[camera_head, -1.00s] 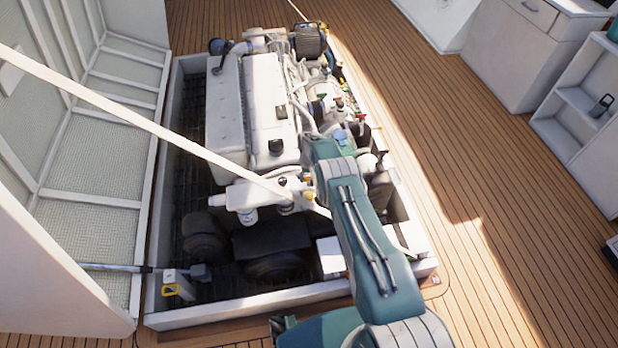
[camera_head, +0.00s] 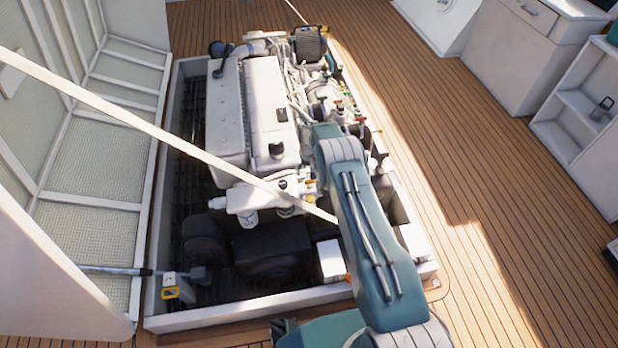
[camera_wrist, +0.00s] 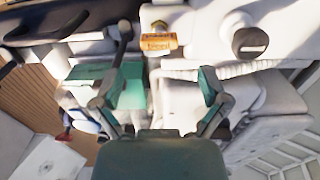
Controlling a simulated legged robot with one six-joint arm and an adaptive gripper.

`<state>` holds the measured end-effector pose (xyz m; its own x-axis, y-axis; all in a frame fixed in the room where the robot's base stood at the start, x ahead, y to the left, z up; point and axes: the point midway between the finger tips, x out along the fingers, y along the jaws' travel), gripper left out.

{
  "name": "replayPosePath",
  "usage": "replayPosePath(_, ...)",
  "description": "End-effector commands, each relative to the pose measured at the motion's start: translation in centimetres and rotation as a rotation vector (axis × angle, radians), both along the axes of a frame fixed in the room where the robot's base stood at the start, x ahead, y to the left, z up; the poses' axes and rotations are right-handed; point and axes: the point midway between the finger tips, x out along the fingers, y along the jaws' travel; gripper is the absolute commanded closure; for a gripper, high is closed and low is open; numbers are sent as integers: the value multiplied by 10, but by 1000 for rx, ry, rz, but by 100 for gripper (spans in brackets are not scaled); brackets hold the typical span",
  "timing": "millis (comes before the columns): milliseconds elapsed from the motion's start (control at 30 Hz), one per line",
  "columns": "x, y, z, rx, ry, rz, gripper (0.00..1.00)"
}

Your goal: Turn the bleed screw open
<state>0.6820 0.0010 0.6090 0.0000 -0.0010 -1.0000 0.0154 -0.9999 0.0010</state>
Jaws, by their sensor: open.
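My gripper (camera_wrist: 163,75) is open in the wrist view, its two grey-green fingers spread apart with nothing held between them. I cannot tell for certain whether this is the bleed screw. In the head view a small orange part (camera_head: 310,182) shows beside the white filter housing (camera_head: 250,196). My gripper's fingers are hidden behind my arm there.
The engine (camera_head: 272,110) sits in a white-framed hatch opening (camera_head: 250,308). A pale bar (camera_head: 120,105) crosses diagonally in front of it. The raised hatch lid (camera_head: 95,170) stands at left. In the wrist view a round dark cap (camera_wrist: 250,42) is at upper right. Open deck (camera_head: 500,190) lies at right.

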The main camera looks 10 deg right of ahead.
Motion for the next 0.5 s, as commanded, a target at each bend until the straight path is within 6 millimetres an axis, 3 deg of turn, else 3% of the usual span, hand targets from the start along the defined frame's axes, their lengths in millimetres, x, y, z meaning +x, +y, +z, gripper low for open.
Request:
replayPosePath(233,1,1,45,0,-2,1,6)
replayPosePath(500,0,1,63,0,1,1,6)
